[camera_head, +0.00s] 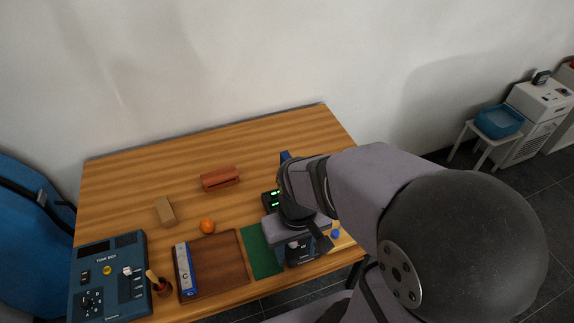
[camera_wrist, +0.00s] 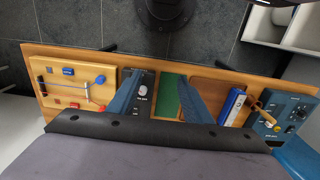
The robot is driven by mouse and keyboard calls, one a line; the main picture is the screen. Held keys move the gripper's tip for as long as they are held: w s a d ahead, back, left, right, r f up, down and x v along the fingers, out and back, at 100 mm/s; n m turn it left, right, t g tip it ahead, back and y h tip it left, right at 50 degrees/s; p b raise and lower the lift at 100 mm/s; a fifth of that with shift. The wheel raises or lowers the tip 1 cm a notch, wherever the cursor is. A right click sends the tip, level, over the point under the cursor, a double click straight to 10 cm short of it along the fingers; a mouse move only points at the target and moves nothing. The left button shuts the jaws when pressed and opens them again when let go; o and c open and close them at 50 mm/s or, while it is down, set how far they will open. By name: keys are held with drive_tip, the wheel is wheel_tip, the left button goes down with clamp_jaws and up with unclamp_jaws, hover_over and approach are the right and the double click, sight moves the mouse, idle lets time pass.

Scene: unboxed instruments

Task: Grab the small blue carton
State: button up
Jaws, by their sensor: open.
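A blue-and-white carton (camera_head: 185,271) marked with a C lies along the left edge of the brown tray (camera_head: 222,270). In the wrist view the carton (camera_wrist: 232,106) is to the right of my right finger, apart from it. My gripper (camera_wrist: 158,78) is open, with nothing seen between its fingers. In the head view my gripper (camera_head: 310,243) is above the dark instrument (camera_head: 302,254), right of the green mat (camera_head: 261,252) and well right of the carton. Another small blue thing (camera_head: 285,156) shows behind my arm; what it is cannot be told.
A blue control box (camera_head: 108,280) and a wooden-handled tool (camera_head: 158,284) stand left of the carton. An orange (camera_head: 207,226), a tan block (camera_head: 165,211) and a reddish slotted block (camera_head: 220,178) lie behind the tray. A wooden board (camera_wrist: 75,92) with small parts is at the table's other end.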

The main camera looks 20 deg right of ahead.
wheel_tip(320, 180, up, 5)
drive_tip(key=t+y, duration=0.1)
drive_tip(key=t, duration=1.3)
hover_over(287, 158)
drive_tip(key=s, duration=0.3)
drive_tip(key=f, duration=0.1)
drive_tip(key=shift+n+g, duration=0.3)
drive_tip(key=shift+n, duration=0.1)
drive_tip(key=f, duration=1.6)
drive_tip(key=shift+w+d, duration=0.1)
drive_tip(key=shift+w, duration=0.1)
drive_tip(key=shift+f, duration=0.4)
drive_tip(key=shift+w+f+b, duration=0.3)
drive_tip(key=shift+w+b, duration=0.15)
drive_tip(key=shift+w, duration=0.1)
drive_tip(key=shift+w+f, duration=0.1)
drive_tip(key=shift+w, duration=0.4)
drive_tip(key=b+x, duration=0.2)
drive_tip(key=x, duration=0.2)
drive_tip(key=shift+d+b, duration=0.1)
drive_tip(key=shift+b, duration=0.25)
drive_tip(key=shift+w+f, duration=0.15)
drive_tip(key=shift+w, duration=0.4)
